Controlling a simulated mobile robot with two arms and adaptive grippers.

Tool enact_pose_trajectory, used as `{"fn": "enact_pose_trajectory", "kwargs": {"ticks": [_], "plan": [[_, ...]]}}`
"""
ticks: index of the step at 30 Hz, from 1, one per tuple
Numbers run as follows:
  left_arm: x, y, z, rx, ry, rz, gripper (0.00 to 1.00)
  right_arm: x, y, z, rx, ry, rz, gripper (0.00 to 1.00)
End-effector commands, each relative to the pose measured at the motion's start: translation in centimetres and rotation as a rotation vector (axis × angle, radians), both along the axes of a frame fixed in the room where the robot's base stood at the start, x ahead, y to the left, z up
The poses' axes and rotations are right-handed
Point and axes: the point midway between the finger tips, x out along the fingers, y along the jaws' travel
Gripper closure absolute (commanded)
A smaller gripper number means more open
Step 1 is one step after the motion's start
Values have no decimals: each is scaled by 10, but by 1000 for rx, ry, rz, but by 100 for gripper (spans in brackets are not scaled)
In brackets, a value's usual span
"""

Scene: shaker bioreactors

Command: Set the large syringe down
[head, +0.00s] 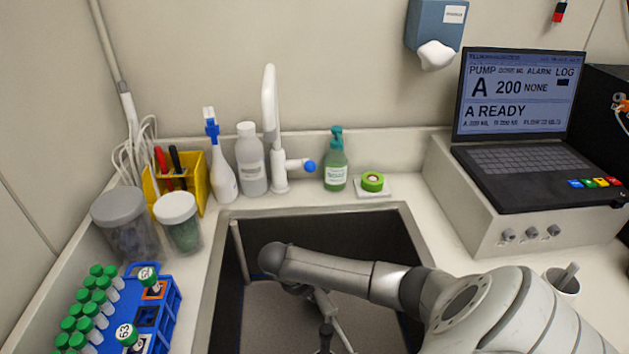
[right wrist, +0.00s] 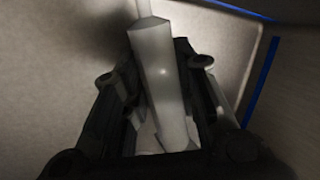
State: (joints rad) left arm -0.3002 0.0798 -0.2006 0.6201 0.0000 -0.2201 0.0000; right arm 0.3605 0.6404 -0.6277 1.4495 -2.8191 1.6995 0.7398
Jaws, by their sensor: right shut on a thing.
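My right gripper (right wrist: 152,68) is shut on the large syringe (right wrist: 163,88), a pale, thick body that stands between the dark fingers in the right wrist view. Its far end narrows to a thin part at the top edge of that view. In the head view my right arm reaches in from the right over the sink (head: 213,290), and the right gripper (head: 325,336) shows only in part, low in the basin area. I cannot clearly make out the syringe in the head view. Whether it touches a surface cannot be told. My left gripper is not in view.
A blue tube rack (head: 172,305) with green-capped tubes stands left of the sink. Behind the sink are a faucet (head: 271,120), a spray bottle (head: 222,175) and a green soap bottle (head: 335,170). A laptop (head: 520,130) sits on a raised box at right.

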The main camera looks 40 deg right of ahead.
Motion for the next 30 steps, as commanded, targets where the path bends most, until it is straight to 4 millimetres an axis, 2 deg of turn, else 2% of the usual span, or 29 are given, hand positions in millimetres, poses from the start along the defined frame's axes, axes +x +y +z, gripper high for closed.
{"fn": "enact_pose_trajectory", "kwargs": {"ticks": [7, 8, 13, 23, 28, 30], "plan": [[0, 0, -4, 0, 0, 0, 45, 0, 0, -5, 0, 0, -1, 96], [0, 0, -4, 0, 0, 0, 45, 0, 0, -5, 0, 0, -1, 71], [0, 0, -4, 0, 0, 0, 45, 0, 0, -5, 0, 0, -1, 51], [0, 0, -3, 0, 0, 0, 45, 0, 0, -3, 0, 0, -1, 51], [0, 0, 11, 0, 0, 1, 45, 0, 0, 13, -1, -1, -2, 51], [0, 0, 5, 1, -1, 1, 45, 3, 7, 21, 0, -6, 3, 51]]}}
